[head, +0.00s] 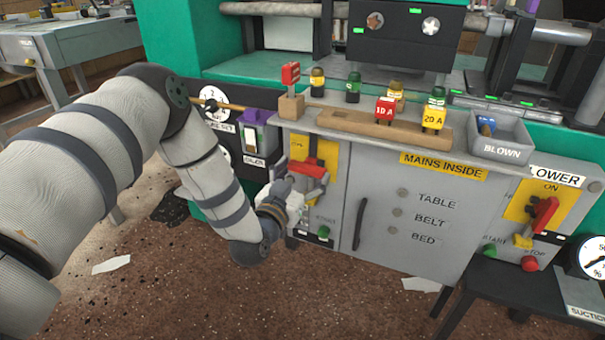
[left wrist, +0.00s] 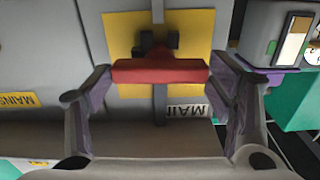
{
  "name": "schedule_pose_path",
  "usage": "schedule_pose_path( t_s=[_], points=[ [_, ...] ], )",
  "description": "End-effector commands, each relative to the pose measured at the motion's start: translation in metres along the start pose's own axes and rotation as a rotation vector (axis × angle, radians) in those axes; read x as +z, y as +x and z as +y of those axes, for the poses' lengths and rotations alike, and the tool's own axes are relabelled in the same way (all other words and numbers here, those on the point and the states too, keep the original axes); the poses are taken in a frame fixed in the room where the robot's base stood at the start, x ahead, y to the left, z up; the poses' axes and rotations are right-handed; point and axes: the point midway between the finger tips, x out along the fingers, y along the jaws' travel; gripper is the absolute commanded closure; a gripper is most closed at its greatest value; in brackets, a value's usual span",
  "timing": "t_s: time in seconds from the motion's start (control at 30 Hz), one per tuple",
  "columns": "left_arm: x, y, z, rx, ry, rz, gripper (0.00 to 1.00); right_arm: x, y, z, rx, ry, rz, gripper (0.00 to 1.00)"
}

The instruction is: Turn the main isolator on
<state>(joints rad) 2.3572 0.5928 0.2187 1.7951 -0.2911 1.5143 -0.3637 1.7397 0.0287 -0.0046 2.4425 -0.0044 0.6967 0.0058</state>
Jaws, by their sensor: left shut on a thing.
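The main isolator is a grey box with a yellow plate (head: 326,152) and a red handle (head: 310,167), left of the grey cabinet door in the head view. My left gripper (head: 297,178) is at the front of it, with its fingers at the handle. In the left wrist view the red handle (left wrist: 160,72) lies as a crossbar in front of the yellow plate (left wrist: 118,35). The fingers of my left gripper (left wrist: 160,88) stand at its two ends, shut on it. The gripper partly hides the isolator's lower part in the head view. My right gripper is not in view.
The "MAINS INSIDE" cabinet (head: 410,200) stands to the right. A second isolator with a red handle (head: 545,215) is at the far right. Coloured plugs stand on the shelf above, beside a "BLOWN" bin (head: 502,148). A purple-topped box (head: 258,118) is close on the left.

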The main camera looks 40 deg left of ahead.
Motion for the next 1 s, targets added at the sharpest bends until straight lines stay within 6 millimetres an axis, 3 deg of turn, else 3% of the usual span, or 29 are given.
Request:
schedule_pose_path(
  t_s=[0.27,1.0],
  points=[
    [-0.004,0.000,0.001,0.003,0.179,0.001,0.75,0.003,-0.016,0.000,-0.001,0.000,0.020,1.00],
    [-0.002,0.000,0.001,0.003,0.882,0.002,0.75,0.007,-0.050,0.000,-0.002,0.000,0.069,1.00]
  ],
)
